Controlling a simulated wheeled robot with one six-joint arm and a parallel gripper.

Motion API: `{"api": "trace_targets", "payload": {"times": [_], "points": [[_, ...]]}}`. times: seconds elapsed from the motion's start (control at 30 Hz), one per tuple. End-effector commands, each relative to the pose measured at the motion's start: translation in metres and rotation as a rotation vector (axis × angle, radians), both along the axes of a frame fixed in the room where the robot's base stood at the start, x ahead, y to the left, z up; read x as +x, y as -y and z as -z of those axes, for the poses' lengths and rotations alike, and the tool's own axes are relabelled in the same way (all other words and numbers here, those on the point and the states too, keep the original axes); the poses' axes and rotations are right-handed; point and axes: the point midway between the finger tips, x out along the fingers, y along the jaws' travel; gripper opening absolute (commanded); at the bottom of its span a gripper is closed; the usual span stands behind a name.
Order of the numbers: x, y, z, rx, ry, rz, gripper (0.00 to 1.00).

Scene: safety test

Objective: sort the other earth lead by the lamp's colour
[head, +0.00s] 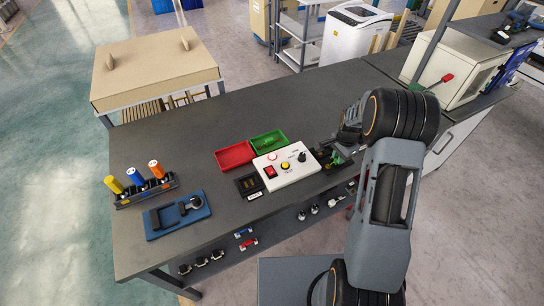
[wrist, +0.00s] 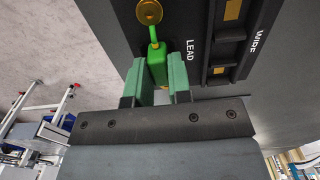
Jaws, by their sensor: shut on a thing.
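In the wrist view, my gripper (wrist: 158,82) is shut on a green lead (wrist: 157,60). The lead lies between the two green fingers, and its thin tip points at a round brass contact (wrist: 149,12) on a black board (wrist: 205,15) marked LEAD and WIRE. In the head view, my gripper (head: 342,152) is over this board, right of the white test box (head: 292,176), and partly hides it. The box carries a pale round lamp (head: 272,156) whose lit colour I cannot tell.
A black plate (head: 249,186) lies left of the box. A blue mat (head: 178,215) with dark tools and a rack (head: 146,191) of coloured handles are at the left. A cream cabinet (head: 455,68) stands at the right. The back of the dark bench (head: 220,115) is clear.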

Motion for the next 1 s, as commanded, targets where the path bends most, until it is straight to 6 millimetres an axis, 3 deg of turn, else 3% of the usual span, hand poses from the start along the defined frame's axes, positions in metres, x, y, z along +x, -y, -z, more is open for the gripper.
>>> {"api": "trace_targets", "payload": {"times": [0.13,0.47,1.0], "points": [[0.0,0.0,0.0,0.0,0.0,0.0,0.0],[0.0,0.0,-0.007,0.0,0.001,0.0,0.0],[0.0,0.0,-0.051,0.0,0.001,0.0,0.0]]}}
